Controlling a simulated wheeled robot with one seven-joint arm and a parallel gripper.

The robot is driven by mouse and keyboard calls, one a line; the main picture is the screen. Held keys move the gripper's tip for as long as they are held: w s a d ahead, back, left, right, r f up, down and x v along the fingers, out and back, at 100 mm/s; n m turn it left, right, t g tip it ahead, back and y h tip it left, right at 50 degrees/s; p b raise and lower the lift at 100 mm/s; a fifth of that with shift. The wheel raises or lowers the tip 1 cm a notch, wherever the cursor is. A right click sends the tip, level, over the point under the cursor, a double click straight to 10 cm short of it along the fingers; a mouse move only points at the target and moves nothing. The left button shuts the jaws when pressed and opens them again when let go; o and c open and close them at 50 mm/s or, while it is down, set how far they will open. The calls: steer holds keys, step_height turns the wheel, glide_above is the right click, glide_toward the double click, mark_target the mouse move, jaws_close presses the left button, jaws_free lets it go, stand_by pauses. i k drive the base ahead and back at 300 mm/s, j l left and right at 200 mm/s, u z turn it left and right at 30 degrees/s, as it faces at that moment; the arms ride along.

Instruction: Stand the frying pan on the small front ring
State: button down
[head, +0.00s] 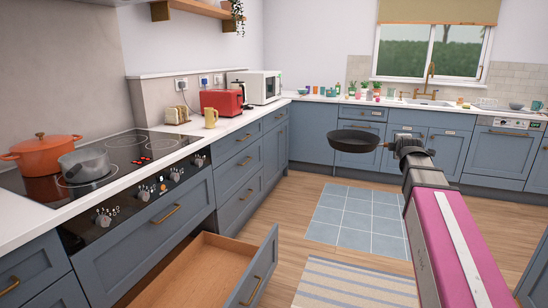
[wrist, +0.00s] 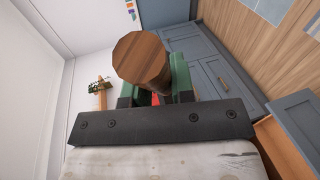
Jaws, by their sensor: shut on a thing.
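The dark frying pan (head: 353,140) hangs level in the air, out in front of the far cabinets and well to the right of the hob. My gripper (head: 392,146) is shut on its handle. In the wrist view the round wooden handle end (wrist: 142,57) sits between the green fingers, and the pan's body is out of sight. The black hob (head: 116,164) is at the left. Its free front ring (head: 160,144) is bare, at the right end. A grey saucepan (head: 84,164) stands on the other front ring.
An orange lidded pot (head: 42,152) stands at the hob's back left. A wooden drawer (head: 205,272) hangs open below the hob, jutting into the floor space. A yellow mug (head: 211,118), toaster (head: 222,102) and microwave (head: 262,86) stand along the counter. Floor around the blue mat (head: 355,215) is clear.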

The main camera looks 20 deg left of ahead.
mark_target(174, 146)
steer(key=i+l+u, duration=0.1)
steer(key=i+u, duration=0.35)
steer(key=i+l+u, duration=0.2)
steer(key=u, duration=0.3)
steer(key=i+l+u, duration=0.3)
steer(key=u, duration=0.15)
steer(key=i+l+u, duration=0.2)
steer(key=l+u, duration=0.25)
steer(key=i+l+u, duration=0.15)
steer(key=l+u, duration=0.8)
steer(key=l, duration=0.1)
